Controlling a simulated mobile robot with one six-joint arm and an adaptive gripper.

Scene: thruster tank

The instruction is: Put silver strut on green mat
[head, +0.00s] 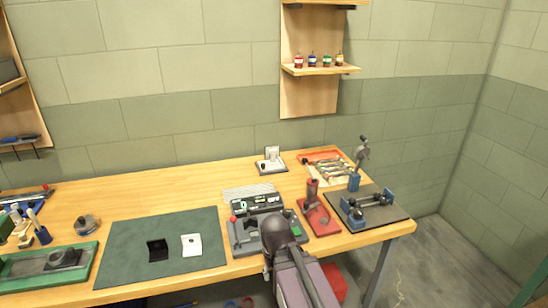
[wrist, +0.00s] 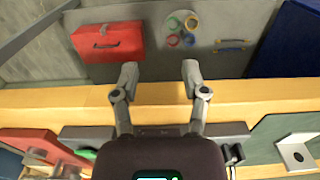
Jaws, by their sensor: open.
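The green mat (head: 130,268) lies flat on the left-middle of the wooden bench in the head view. A black square piece (head: 157,251) and a pale square piece (head: 191,245) with a dark spot lie on it. Part of the mat and the pale piece (wrist: 297,153) show at the right of the wrist view. I cannot pick out the silver strut for certain; several slim pale pieces lie in the orange tray (head: 313,154) at the back right. My gripper (wrist: 160,72) is open and empty, its fingers over the bench's front edge in the wrist view.
A grey fixture (head: 239,238) stands right of the mat, beside a red press (head: 319,217) and a dark board with blue clamps (head: 398,210). A green-edged tray (head: 85,266) is at the left. A red toolbox (wrist: 108,42) and coloured rings lie below the bench. Bare wood lies behind the mat.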

